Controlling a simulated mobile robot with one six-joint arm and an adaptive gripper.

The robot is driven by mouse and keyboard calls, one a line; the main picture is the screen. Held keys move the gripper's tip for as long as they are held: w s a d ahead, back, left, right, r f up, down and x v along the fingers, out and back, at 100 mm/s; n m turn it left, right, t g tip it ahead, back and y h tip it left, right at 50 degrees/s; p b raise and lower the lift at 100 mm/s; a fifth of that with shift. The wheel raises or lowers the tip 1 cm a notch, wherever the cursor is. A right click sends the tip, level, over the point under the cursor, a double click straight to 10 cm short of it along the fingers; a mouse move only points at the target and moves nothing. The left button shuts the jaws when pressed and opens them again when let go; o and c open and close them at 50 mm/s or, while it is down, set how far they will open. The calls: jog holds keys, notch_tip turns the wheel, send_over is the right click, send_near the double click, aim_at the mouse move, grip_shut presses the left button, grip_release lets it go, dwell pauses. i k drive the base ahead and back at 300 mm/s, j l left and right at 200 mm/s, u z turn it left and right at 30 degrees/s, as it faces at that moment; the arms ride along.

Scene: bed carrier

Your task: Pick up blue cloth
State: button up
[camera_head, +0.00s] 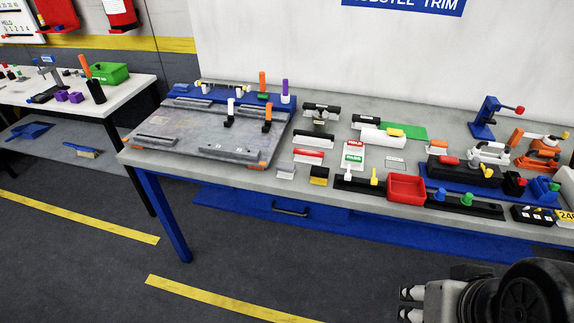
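I cannot pick out a blue cloth for sure in this view. A flat blue piece (27,131) lies on the lower shelf of the left table; it looks more like a dustpan, but is too small to tell. My gripper (408,303) is at the bottom right, in front of the workbench and low over the floor. Two pale finger parts show with a dark gap between them. Nothing is seen held, and my dark arm hides part of it. Whether it is open or shut is unclear.
The grey workbench (262,183) carries a metal fixture plate (195,128), a red bin (406,188), several clamps and small blocks. A blue shelf (240,202) runs beneath it. The white left table (30,93) holds a green bin (110,73). The floor (80,270) in front is clear.

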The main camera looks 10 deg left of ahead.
aim_at(178, 87)
jog(key=u, duration=1.35)
jog(key=i+j+u, duration=0.2)
jog(key=i+u, duration=0.55)
jog(key=i, duration=0.15)
jog(key=i+j+u, duration=0.3)
jog(key=i, duration=0.7)
jog(key=i+l+u, duration=0.1)
jog(key=i+u, duration=0.15)
jog(key=i, duration=0.7)
jog(key=i+l+z, duration=0.1)
jog(key=z, duration=0.3)
jog(key=i+z, duration=0.45)
jog(key=i+j+z, duration=0.1)
jog(key=z, duration=0.3)
jog(key=i+j+z, duration=0.15)
jog(key=z, duration=0.3)
jog(key=i+j+z, duration=0.25)
jog(key=z, duration=0.15)
jog(key=i+z, duration=0.25)
jog(key=z, duration=0.2)
jog(key=i+j+z, duration=0.1)
jog(key=i+z, duration=0.15)
jog(key=z, duration=0.15)
jog(key=i+j+z, duration=0.15)
jog(key=z, duration=0.3)
jog(key=i+j+z, duration=0.3)
jog(key=z, duration=0.15)
